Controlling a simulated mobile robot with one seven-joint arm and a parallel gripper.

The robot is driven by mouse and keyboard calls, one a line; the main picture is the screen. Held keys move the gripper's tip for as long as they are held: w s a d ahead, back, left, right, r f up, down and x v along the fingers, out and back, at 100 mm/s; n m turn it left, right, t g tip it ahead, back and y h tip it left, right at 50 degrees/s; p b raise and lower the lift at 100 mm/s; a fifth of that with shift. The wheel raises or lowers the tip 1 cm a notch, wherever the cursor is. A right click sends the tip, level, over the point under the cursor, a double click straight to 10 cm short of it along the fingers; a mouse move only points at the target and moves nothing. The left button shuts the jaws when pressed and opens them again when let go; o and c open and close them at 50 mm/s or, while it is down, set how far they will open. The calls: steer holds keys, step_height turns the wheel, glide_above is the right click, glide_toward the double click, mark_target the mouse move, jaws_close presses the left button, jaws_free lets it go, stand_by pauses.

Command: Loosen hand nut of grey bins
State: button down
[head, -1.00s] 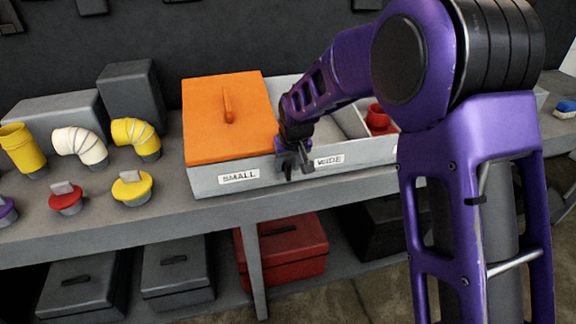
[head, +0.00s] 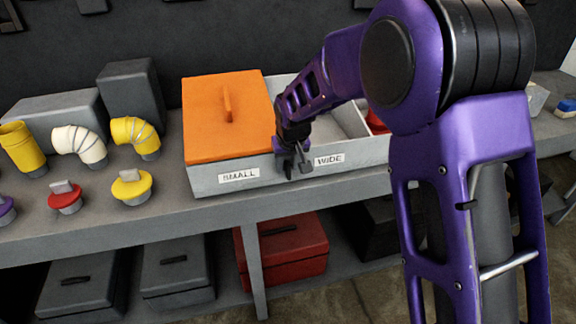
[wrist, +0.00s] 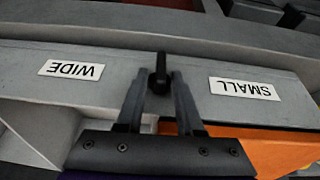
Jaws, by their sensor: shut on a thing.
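The grey bins (head: 350,158) stand on the bench as one long box with a SMALL label (head: 239,175) and a WIDE label (head: 329,160) on the front. An orange lid (head: 228,112) covers the SMALL side; the WIDE side is open. The hand nut (wrist: 161,62) is a small black knob on the front wall between the two labels. My gripper (wrist: 158,78) is shut on it, one finger on each side. In the head view my gripper (head: 295,166) hides most of the nut. How far the nut is turned cannot be told.
Yellow and white elbows (head: 80,145) and a yellow-capped fitting (head: 132,186) stand on the bench at left. A red case (head: 285,255) and grey cases (head: 177,270) sit on the lower shelf.

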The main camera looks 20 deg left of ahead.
steer(key=h+b, duration=0.1)
steer(key=t+h+b, duration=0.1)
steer(key=b, duration=0.1)
steer(key=a+f+n+t+h+b, duration=0.1)
steer(key=b, duration=0.1)
steer(key=shift+s, duration=0.25)
steer(key=t+h+b, duration=0.1)
steer(key=b, duration=0.1)
steer(key=t+h+b, duration=0.1)
steer(key=h, duration=0.1)
steer(key=shift+s+a+n+b, duration=0.15)
steer(key=shift+n+b, duration=0.15)
steer(key=shift+b, duration=0.05)
steer(key=t+h, duration=0.1)
steer(key=n+t+h, duration=0.1)
steer(key=h, duration=0.1)
steer(key=shift+s+a+f+t+b, duration=0.1)
steer(key=shift+a+t+b, duration=0.05)
steer(key=shift+t+b, duration=0.25)
steer(key=t+h, duration=0.1)
steer(key=n+t+h, duration=0.1)
steer(key=t+h, duration=0.1)
steer(key=shift+f+n, duration=0.3)
steer(key=shift+f, duration=0.1)
steer(key=shift+t+h, duration=0.3)
steer(key=shift+t, duration=0.1)
steer(key=c, duration=0.9)
jaws_free()
